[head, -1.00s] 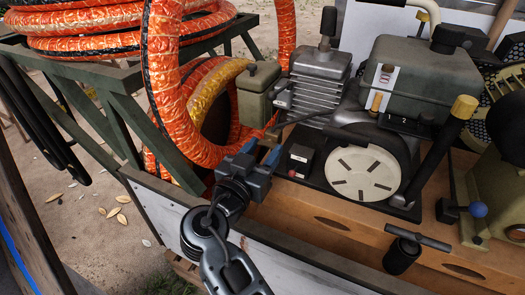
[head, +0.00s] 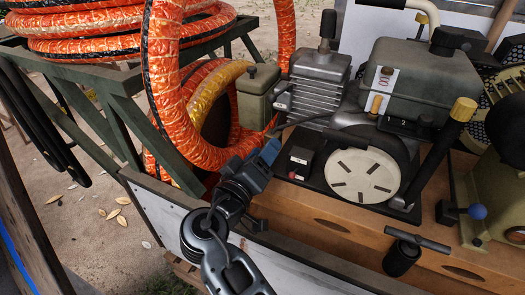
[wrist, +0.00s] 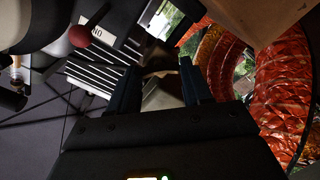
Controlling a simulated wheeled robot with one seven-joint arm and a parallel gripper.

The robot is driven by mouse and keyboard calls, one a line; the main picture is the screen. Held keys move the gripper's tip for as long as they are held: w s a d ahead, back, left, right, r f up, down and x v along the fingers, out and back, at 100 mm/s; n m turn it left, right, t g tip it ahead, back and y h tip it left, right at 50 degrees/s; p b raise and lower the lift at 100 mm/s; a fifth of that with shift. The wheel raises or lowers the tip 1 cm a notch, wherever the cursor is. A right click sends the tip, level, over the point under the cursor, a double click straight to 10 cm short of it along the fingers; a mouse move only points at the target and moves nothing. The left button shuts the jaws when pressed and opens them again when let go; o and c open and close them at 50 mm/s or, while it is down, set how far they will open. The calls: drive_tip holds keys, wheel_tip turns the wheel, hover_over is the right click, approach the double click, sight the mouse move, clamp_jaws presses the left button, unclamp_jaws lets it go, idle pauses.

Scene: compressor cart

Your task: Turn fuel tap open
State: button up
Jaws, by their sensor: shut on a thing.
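My gripper (head: 266,152) is below the small olive tank (head: 258,92) in the head view, left of the engine's black base. In the wrist view its two dark fingers (wrist: 157,72) stand apart with a dark curved piece between their tips. This piece looks like the fuel tap (wrist: 156,70), and the fingers are shut on it. Shadow blurs its shape, and I cannot tell its exact angle. In the head view the gripper hides it.
Orange hoses (head: 180,110) hang close on the left. The finned engine cylinder (head: 318,85) and pale round cover (head: 362,175) are to the right. A black box (head: 300,160) with a red button is just right of my gripper. A red knob (wrist: 80,36) shows in the wrist view.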

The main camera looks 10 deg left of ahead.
drive_tip(key=n+p, duration=0.1)
drive_tip(key=n, duration=0.2)
drive_tip(key=shift+n+p, duration=0.3)
drive_tip(key=shift+n, duration=0.1)
drive_tip(key=shift+n+p, duration=0.85)
drive_tip(key=shift+n, duration=0.85)
drive_tip(key=shift+a, duration=0.1)
drive_tip(key=o, duration=0.8)
drive_tip(key=v, duration=0.7)
drive_tip(key=shift+s+a, duration=0.1)
drive_tip(key=shift+s, duration=0.3)
